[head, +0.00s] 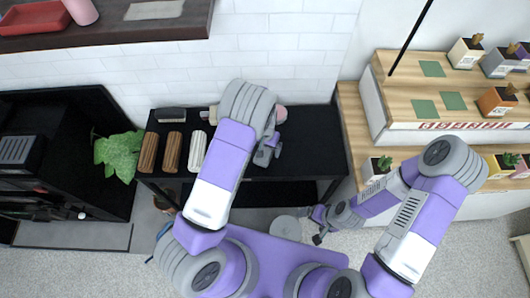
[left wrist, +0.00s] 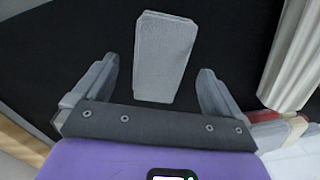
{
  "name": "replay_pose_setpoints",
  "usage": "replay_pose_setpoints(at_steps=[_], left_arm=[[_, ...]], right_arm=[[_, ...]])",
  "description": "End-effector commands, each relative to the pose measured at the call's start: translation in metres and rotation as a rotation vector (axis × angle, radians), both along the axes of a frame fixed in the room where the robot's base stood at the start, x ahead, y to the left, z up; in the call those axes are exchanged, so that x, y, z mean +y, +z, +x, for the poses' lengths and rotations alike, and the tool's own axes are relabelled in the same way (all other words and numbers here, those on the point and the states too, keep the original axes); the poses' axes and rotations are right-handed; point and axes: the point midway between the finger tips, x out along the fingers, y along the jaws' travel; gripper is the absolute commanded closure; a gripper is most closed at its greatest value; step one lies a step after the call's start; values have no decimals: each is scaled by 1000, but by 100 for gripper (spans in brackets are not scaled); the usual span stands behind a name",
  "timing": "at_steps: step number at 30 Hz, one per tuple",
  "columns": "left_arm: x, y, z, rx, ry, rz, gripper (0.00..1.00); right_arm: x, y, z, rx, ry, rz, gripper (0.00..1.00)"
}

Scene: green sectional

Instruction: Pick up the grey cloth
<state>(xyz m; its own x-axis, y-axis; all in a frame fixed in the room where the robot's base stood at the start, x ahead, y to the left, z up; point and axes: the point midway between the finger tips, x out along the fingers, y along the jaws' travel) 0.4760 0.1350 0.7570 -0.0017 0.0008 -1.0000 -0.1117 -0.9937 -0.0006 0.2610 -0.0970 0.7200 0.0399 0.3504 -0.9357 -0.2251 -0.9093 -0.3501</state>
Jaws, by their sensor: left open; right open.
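The grey cloth (left wrist: 163,57), a flat, folded-looking light grey rectangle, lies on the black surface in the left wrist view. My left gripper (left wrist: 158,68) is open, with one finger on each side of the cloth's near part in the picture. The fingers look apart from it; the height gap is hard to tell. In the head view my left gripper (head: 269,150) is over the black table (head: 315,140), and I cannot clearly make out the cloth there, near my arm. My right gripper (head: 316,226) is open and empty, low in front of the table.
Two brown rolled towels (head: 172,152) and a cream roll (head: 197,151) lie at the table's left; a pale roll (left wrist: 293,55) shows right in the wrist view. A dark grey item (head: 170,114) lies behind them. A wooden shelf with potted plants (head: 465,52) stands right.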

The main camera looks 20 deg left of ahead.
Motion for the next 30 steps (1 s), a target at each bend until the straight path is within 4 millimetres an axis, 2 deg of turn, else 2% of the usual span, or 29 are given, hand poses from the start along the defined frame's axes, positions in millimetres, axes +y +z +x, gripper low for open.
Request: replay_pose_setpoints(at_steps=[3,11,24,30], left_arm=[[0,-14,0,0,1,-1,1],[0,-15,0,-2,1,-1,1],[0,-15,0,-1,1,-1,66],[0,-14,1,-2,1,-1,66]], right_arm=[[0,-3,0,-1,0,0,6],[0,-3,0,-1,0,0,6],[0,-3,1,-1,0,0,6],[0,-2,0,-1,0,0,6]])
